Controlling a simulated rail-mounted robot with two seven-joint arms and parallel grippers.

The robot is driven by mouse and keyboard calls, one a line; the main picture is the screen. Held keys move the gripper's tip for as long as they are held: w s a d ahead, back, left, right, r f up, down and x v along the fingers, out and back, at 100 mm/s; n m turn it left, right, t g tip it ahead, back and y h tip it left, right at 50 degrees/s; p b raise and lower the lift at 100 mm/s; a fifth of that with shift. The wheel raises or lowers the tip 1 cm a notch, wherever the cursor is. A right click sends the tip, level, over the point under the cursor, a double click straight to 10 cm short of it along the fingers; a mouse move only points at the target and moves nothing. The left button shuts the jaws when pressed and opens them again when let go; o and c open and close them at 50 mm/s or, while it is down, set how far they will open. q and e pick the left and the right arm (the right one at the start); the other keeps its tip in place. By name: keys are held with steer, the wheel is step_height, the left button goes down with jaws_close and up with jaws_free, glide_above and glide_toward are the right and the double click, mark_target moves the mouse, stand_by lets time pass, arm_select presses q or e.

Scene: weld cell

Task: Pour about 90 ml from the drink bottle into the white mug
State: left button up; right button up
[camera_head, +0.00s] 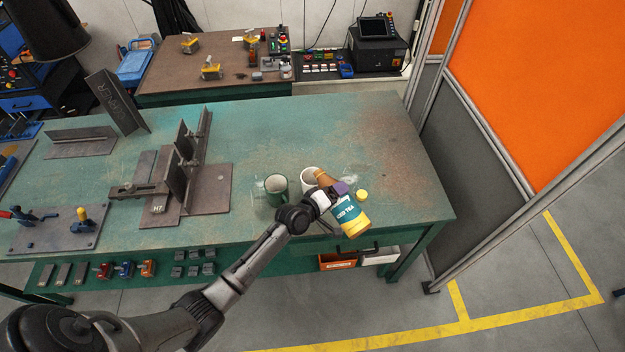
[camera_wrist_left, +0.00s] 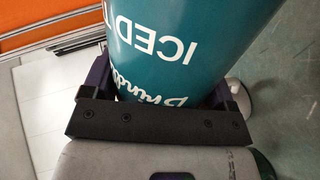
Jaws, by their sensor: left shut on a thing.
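The drink bottle (camera_head: 348,212) has a teal "ICED TEA" label, a yellow band and a brown neck. It is tilted, with its neck toward the upper left at the white mug and its base toward the lower right. My left gripper (camera_head: 339,190) is shut around it; in the left wrist view the bottle's label (camera_wrist_left: 185,45) fills the space between the jaws. The white mug (camera_head: 307,174) stands on the table, partly hidden behind the bottle neck and gripper. I cannot see liquid flowing or the level in the mug. My right gripper is not in view.
A green mug (camera_head: 276,189) stands just left of the white mug. A yellow cap (camera_head: 361,196) lies to the right on the green table (camera_head: 405,185). Steel angle plates and a clamp (camera_head: 137,191) occupy the table's left. The table's right end is clear.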

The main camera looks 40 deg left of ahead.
arm_select(q)
steer(key=shift+w+a+r, duration=0.15)
steer(key=shift+a+r, duration=0.1)
steer(key=shift+r, duration=0.5)
steer(key=shift+w+a+r+n, duration=0.1)
steer(key=shift+a+n, duration=0.1)
steer(key=shift+n, duration=0.2)
steer(key=shift+r+h+p, duration=0.1)
steer(key=shift+h+p, duration=0.2)
steer(key=shift+p, duration=0.05)
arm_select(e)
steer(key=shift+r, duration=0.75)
arm_select(q)
steer(key=shift+n, duration=0.3)
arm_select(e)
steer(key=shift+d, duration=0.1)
arm_select(q)
steer(key=shift+a+n, duration=0.1)
steer(key=shift+n, duration=0.3)
steer(key=shift+d, duration=0.65)
